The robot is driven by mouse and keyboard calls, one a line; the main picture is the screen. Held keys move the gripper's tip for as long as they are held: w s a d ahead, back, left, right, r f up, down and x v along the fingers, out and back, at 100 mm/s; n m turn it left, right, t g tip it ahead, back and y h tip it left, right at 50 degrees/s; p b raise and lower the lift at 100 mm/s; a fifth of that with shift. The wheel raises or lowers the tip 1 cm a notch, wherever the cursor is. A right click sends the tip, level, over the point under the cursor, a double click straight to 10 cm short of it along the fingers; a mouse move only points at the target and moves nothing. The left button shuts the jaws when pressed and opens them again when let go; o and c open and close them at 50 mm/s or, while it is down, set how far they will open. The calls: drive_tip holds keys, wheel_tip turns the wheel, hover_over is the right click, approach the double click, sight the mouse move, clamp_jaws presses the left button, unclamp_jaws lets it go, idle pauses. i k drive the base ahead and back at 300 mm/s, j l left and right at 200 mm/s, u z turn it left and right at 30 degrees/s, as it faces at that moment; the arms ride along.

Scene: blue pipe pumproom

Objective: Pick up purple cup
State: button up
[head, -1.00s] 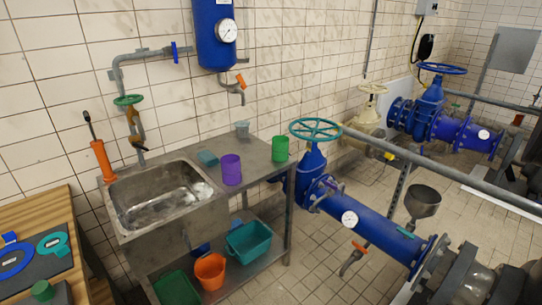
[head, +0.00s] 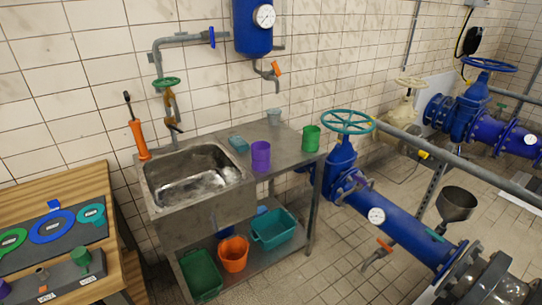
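The purple cup (head: 261,156) stands upright on the metal counter beside the sink, near the counter's front edge. My gripper does not show in the head view.
The metal sink (head: 150,199) fills the counter's left part. Green, orange and teal bins sit on the lower shelf (head: 262,259). A wooden bench (head: 95,185) stands at left. Blue pipework (head: 400,234) with a teal handwheel (head: 348,122) is at right. Tiled floor is open in front.

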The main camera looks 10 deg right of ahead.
sight(261, 156)
drive_tip(key=i+u, duration=0.1)
drive_tip(key=i, duration=0.35)
drive_tip(key=i+l+u, duration=0.1)
drive_tip(key=i, duration=0.35)
drive_tip(key=i+l+u, duration=0.1)
drive_tip(key=i, duration=0.3)
drive_tip(key=l, duration=0.1)
